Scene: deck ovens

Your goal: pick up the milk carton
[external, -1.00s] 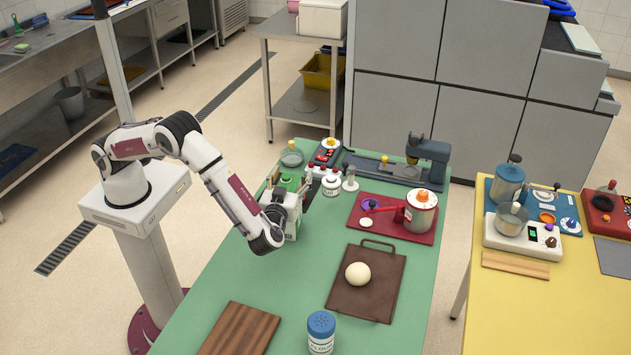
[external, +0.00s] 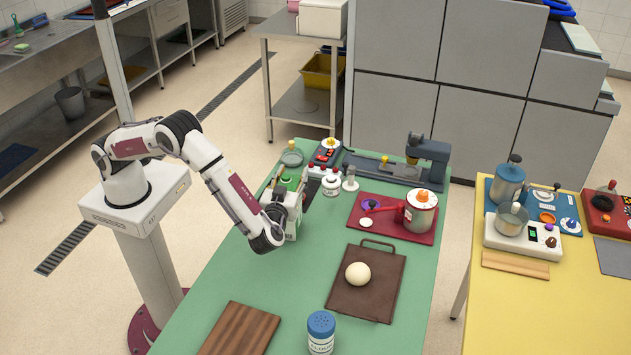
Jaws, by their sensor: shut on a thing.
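The milk carton (external: 290,182), with green on its upper part, is at the left edge of the green table, near the far end. My gripper (external: 291,196) is shut on it, and the gripper hides much of the carton. I cannot tell whether the carton's base touches the table.
Small white bottles (external: 331,185) stand close to the right of the carton. A red board (external: 398,232) with a pot (external: 420,211), and a brown board (external: 345,297) with a dough ball (external: 357,274), lie farther right. A blue-lidded shaker (external: 321,333) stands in front. The table's middle is clear.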

